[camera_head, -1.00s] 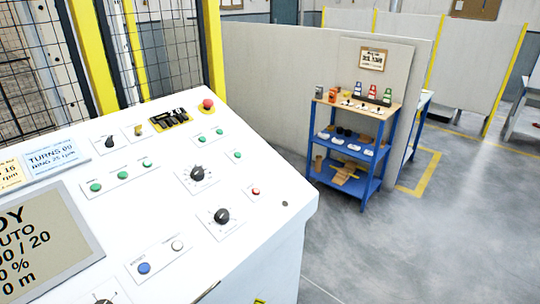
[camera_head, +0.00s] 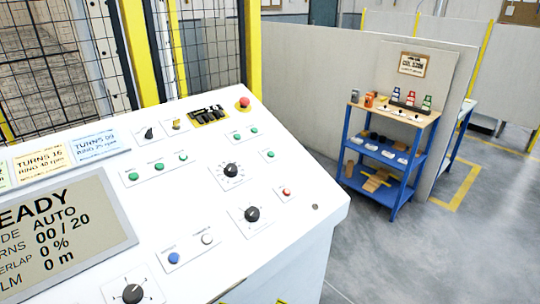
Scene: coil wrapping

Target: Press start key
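A white sloped control panel (camera_head: 120,205) fills the left and middle of the head view. Several green buttons sit on it: a row at upper middle (camera_head: 158,167), a pair farther back (camera_head: 246,133) and a single one (camera_head: 270,154). A small red button (camera_head: 287,192) sits near the right edge. A blue button (camera_head: 174,258) and a white button (camera_head: 207,239) share a plate near the front. The labels are too small to read, so I cannot tell which is the start key. The display (camera_head: 62,232) shows READY, AUTO, 00 / 20. Neither gripper is in view.
A red mushroom button (camera_head: 244,102) and black knobs (camera_head: 252,214) stand up from the panel. Yellow posts and a mesh fence (camera_head: 208,50) stand behind it. A blue shelf rack (camera_head: 391,170) stands to the right, with open grey floor in front.

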